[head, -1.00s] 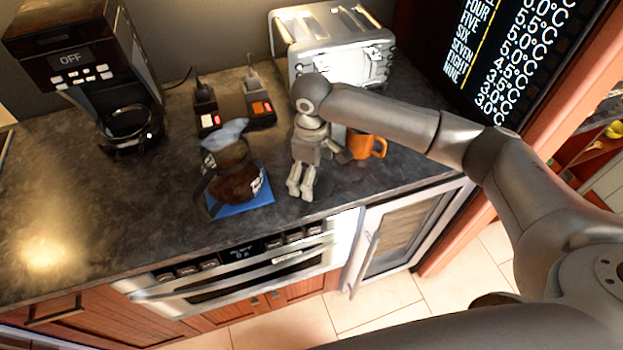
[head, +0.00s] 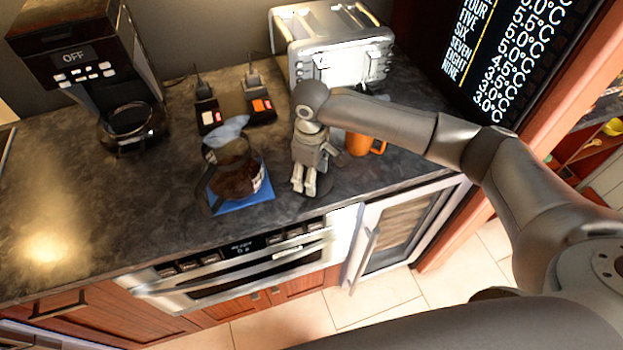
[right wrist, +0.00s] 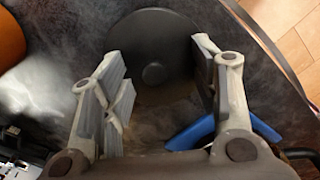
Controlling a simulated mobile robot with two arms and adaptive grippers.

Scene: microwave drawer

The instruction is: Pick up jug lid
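The jug lid is a dark round disc with a small central knob (right wrist: 153,73), lying flat on the counter. In the head view only its dark edge (head: 326,186) shows beside the fingers; the rest is hidden. My right gripper (head: 304,190) is over the lid, pointing down. In the right wrist view the right gripper (right wrist: 158,82) is open, with its fingers on either side of the knob and nothing held. I cannot tell whether the fingertips touch the lid. My left gripper is not in view.
A glass jug (head: 233,172) with dark contents stands on a blue mat (head: 244,203) left of the gripper. An orange mug (head: 359,144) is to the right. A toaster (head: 335,50) stands behind; a coffee maker (head: 85,60) is at the left. The front-left counter is clear.

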